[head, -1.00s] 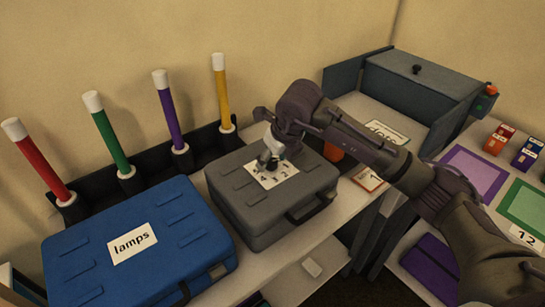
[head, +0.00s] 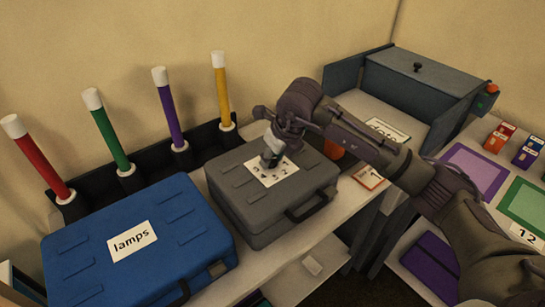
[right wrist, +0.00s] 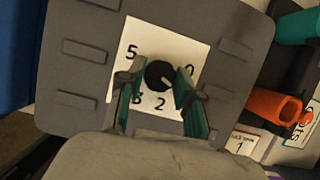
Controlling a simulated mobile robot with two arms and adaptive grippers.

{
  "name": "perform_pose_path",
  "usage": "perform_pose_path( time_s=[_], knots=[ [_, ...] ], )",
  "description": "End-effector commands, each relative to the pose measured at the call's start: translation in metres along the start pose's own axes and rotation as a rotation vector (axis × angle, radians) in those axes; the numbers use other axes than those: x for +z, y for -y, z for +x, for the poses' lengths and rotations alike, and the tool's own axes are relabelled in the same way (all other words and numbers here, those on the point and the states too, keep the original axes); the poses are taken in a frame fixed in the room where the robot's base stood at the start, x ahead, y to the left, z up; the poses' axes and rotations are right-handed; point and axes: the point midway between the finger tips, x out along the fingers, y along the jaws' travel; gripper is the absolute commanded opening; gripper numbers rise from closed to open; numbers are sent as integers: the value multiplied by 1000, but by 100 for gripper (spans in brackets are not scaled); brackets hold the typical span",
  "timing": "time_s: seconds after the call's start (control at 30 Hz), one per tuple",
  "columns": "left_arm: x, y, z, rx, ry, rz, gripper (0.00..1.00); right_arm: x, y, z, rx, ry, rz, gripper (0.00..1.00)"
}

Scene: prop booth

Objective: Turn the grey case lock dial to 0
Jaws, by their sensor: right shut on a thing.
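The grey case (head: 232,192) lies shut beside the blue case, with a white number card (head: 287,176) on its lid. In the right wrist view the card (right wrist: 190,42) shows 5, 0, 2 and a partly covered 3. The black round dial (right wrist: 159,74) sits in the card's middle; I cannot tell clearly which number its mark faces. My right gripper (head: 269,160) reaches down onto the lid and hides the dial in the head view. In the right wrist view its green-sided fingers (right wrist: 159,82) are shut on the dial from both sides. My left gripper is out of view.
A blue case (head: 75,262) labelled "lamps" lies at the left. Several coloured tubes, such as the purple one (head: 168,112), stand in a dark rack behind. A grey lidded box (head: 425,85) stands at the right. A narrow strip of white table is free before the case.

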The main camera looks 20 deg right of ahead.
Motion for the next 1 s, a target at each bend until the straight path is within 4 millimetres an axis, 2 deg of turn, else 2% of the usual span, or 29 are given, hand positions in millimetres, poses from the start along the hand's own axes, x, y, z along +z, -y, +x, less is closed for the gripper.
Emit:
perform_pose_path(
  time_s=[0.5, 1.0],
  knots=[
    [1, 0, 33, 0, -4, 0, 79, 0, 4, 2, 142, 2, -345, 0],
    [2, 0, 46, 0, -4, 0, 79, 2, 4, 0, 266, 2, -644, 0]
  ],
)
